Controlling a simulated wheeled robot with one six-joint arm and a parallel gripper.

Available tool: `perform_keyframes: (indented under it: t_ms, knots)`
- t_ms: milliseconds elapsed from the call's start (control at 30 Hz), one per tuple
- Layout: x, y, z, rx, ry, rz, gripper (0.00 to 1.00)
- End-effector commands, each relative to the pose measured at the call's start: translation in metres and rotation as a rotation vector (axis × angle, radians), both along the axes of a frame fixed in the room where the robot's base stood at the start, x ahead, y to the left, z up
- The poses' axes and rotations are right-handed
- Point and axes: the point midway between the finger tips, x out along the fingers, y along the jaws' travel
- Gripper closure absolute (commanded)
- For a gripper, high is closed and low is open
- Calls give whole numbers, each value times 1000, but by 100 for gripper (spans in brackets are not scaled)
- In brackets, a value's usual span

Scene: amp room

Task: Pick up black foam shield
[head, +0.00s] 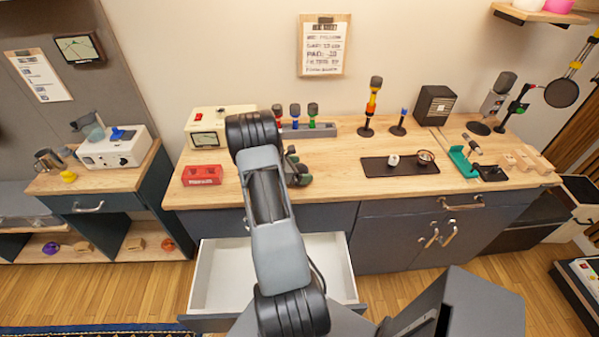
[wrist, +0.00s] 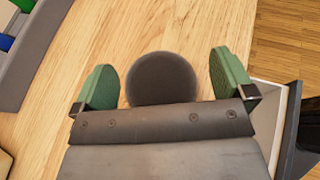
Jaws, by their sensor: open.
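The black foam shield (wrist: 161,79) shows in the wrist view as a dark round shape over the wooden counter, between the two green fingers of my gripper (wrist: 163,82). The fingers stand apart, with a gap to the foam on each side. The foam's lower part is hidden behind the gripper's grey body. In the head view my gripper (head: 298,168) is low over the counter, mostly hidden by my arm, and I cannot pick out the foam there.
A grey rack (head: 308,130) with colored-base microphones stands behind the gripper. A red box (head: 202,175) and a cream meter (head: 218,121) are to the left. A black tray (head: 399,168) lies to the right. An open drawer (head: 218,278) juts out below the counter.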

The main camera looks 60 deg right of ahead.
Motion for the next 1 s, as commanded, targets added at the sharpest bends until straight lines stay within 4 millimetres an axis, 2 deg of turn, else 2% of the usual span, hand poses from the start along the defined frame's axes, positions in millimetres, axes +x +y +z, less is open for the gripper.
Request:
perform_keyframes:
  t_ms: [167, 733, 1000]
  knots:
    - [0, 0, 0, 0, 0, 0, 2]
    - [0, 0, 0, 0, 0, 0, 56]
    - [0, 0, 2, -1, -1, 1, 56]
